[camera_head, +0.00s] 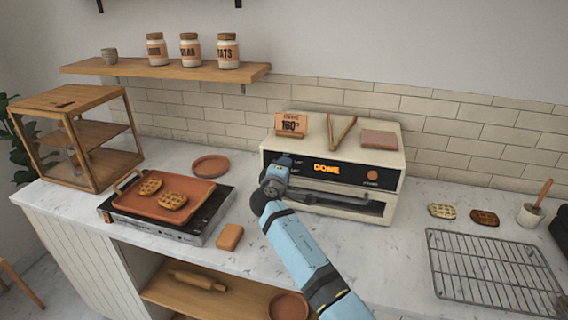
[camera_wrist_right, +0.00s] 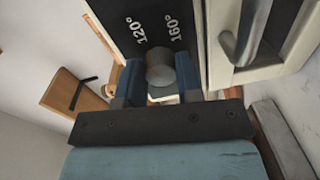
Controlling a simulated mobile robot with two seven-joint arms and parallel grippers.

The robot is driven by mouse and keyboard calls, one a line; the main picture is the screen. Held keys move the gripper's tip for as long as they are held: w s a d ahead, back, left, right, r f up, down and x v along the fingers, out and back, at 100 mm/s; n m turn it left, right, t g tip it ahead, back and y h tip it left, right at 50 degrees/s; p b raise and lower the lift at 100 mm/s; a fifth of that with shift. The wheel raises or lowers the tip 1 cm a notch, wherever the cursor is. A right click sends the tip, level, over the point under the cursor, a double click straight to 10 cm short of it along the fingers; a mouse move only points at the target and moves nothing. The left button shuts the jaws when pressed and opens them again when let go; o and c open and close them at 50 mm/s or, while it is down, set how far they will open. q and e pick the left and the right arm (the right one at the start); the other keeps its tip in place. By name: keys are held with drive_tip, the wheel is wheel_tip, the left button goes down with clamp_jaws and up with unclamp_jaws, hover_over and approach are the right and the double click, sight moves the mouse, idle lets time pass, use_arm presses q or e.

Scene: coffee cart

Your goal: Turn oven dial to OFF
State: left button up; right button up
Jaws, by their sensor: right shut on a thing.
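The cream oven (camera_head: 392,208) stands on the counter against the tiled wall, its black panel showing an orange "DONE" display (camera_head: 326,169). My right gripper (camera_head: 277,172) is at the left end of the panel and hides the dial in the head view. In the right wrist view, the round grey dial (camera_wrist_right: 160,68) sits between the two blue fingers of my right gripper (camera_wrist_right: 160,82), which is shut on it. The marks 120° and 160° show beside the dial. Its pointer and an OFF mark cannot be made out. My left gripper is not in view.
The oven's handle (camera_wrist_right: 250,35) is close beside the right gripper. A griddle (camera_head: 190,190) with waffles stands left of the arm, with a terracotta block (camera_head: 229,236) near it. A card, tongs and another block lie on the oven. A wire rack (camera_head: 470,262) is at right.

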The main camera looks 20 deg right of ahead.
drive_tip(key=n+p, duration=0.1)
drive_tip(key=n, duration=0.1)
drive_tip(key=n+p, duration=0.1)
drive_tip(key=shift+r+n+p, duration=0.3)
drive_tip(key=shift+n, duration=0.1)
drive_tip(key=n+p, duration=0.2)
drive_tip(key=n, duration=0.1)
drive_tip(key=shift+p, duration=0.35)
drive_tip(key=shift+n+p, duration=0.65)
drive_tip(key=shift+n, duration=0.35)
drive_tip(key=shift+w+n+p, duration=0.1)
drive_tip(key=shift+n+p, duration=0.6)
drive_tip(key=shift+n, duration=0.3)
drive_tip(key=shift+n+h+p, duration=0.3)
drive_tip(key=shift+n+p, duration=0.15)
drive_tip(key=shift+n, duration=0.25)
drive_tip(key=shift+f, duration=0.1)
drive_tip(key=o, duration=0.9)
drive_tip(key=shift+o, duration=0.2)
drive_tip(key=shift+f, duration=0.1)
